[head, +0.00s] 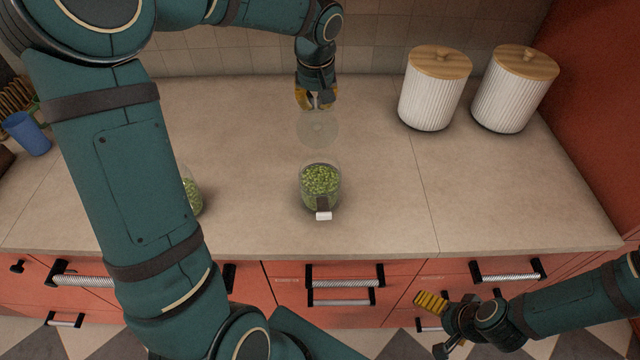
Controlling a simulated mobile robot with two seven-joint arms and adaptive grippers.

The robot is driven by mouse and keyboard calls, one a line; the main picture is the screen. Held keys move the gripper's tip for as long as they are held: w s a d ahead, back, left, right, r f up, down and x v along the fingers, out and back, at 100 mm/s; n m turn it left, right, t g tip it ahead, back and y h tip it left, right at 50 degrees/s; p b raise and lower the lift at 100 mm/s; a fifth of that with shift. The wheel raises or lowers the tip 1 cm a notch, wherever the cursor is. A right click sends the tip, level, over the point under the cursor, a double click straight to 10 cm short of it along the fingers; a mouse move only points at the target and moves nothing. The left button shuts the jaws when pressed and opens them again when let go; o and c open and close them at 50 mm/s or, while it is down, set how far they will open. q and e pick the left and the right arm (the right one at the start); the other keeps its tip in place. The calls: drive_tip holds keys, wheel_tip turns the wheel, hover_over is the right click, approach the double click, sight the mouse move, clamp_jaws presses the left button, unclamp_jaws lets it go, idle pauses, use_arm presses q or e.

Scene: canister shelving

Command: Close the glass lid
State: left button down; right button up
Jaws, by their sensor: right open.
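A glass jar (320,183) of green contents stands on the counter near the middle, with a dark and white clasp (323,213) on its front. Its clear round glass lid (319,131) is raised open behind the jar. My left gripper (315,104) points down just behind the lid's upper edge. Its yellow fingers show on both sides, but whether they touch the lid or how far they are apart is unclear. My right gripper (436,325) is open and empty, low at the right in front of the drawers, away from the jar.
A second glass jar (191,192) with green contents is partly hidden behind my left arm. Two white ribbed canisters (432,95) (510,97) with wooden lids stand at the back right. A blue cup (28,134) is at far left. The counter (385,200) right of the jar is clear.

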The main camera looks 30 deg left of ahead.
sight(317, 120)
use_arm(q)
drive_tip(key=shift+s+d+r, duration=0.25)
drive_tip(key=shift+s+d, duration=0.1)
drive_tip(key=shift+s, duration=0.15)
idle(0.4)
drive_tip(key=shift+s+d, duration=0.1)
drive_tip(key=shift+s+d+r+b, duration=0.2)
drive_tip(key=shift+s+d+b, duration=0.15)
drive_tip(key=shift+s+d, duration=0.35)
drive_tip(key=shift+s+d+r+b, duration=0.2)
drive_tip(key=shift+s+d+b, duration=0.15)
drive_tip(key=shift+s, duration=0.5)
drive_tip(key=shift+s+d, duration=0.1)
drive_tip(key=shift+s+d+f+b, duration=0.25)
drive_tip(key=shift+s+d+b, duration=0.35)
drive_tip(key=shift+s, duration=0.2)
drive_tip(key=shift+s+d+f+b, duration=0.2)
drive_tip(key=shift+s+d+b, duration=0.35)
drive_tip(key=shift+s, duration=0.2)
drive_tip(key=shift+s+d+r+p, duration=0.1)
drive_tip(key=shift+s+r+p, duration=0.05)
drive_tip(key=shift+r+p, duration=0.95)
drive_tip(key=shift+s+r+p, duration=0.1)
drive_tip(key=shift+r+p, duration=0.55)
drive_tip(key=shift+r, duration=0.75)
